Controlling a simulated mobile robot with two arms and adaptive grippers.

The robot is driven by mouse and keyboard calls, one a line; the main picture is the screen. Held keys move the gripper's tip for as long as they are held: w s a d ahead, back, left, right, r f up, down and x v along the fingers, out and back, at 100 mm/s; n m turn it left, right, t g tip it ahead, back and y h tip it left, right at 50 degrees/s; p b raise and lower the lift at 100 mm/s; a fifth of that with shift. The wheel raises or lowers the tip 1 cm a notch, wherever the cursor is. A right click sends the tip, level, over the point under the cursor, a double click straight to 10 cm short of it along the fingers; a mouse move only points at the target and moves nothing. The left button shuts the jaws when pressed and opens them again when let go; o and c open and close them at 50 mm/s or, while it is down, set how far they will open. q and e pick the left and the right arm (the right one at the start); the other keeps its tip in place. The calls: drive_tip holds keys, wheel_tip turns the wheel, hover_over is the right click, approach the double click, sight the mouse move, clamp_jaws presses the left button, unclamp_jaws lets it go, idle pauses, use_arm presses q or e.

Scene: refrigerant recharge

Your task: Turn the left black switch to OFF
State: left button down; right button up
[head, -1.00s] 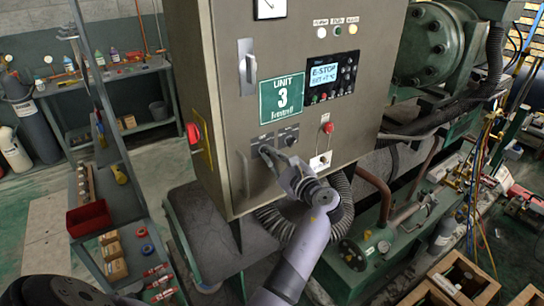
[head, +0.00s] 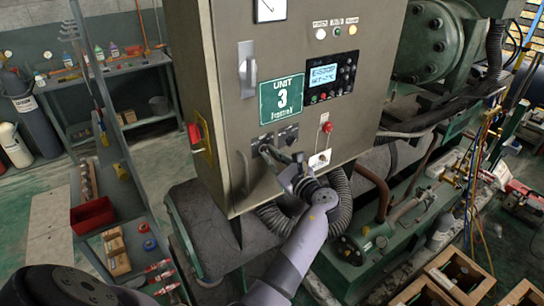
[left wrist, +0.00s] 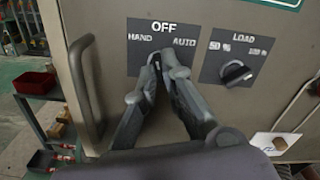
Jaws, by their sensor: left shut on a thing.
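The left black switch sits on the grey cabinet's door below the green UNIT 3 sign; in the left wrist view its plate (left wrist: 134,62) carries the labels HAND, OFF and AUTO. My left gripper (head: 268,152) reaches it from the lower right in the head view. In the left wrist view the gripper's fingertips (left wrist: 162,62) are closed together on the switch knob just below OFF. The fingers hide most of the knob, so I cannot tell where it points. My right gripper is not in view.
The black LOAD switch (left wrist: 236,73) is close on the right. A door handle (left wrist: 88,90) stands out on the left. A red knob (head: 327,127) and a display (head: 324,75) are on the same door. A shelf with a red bin (head: 92,216) stands left of the cabinet.

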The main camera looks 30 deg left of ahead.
use_arm(q)
drive_tip(key=shift+m, duration=1.4)
drive_tip(key=c, duration=1.8)
unclamp_jaws()
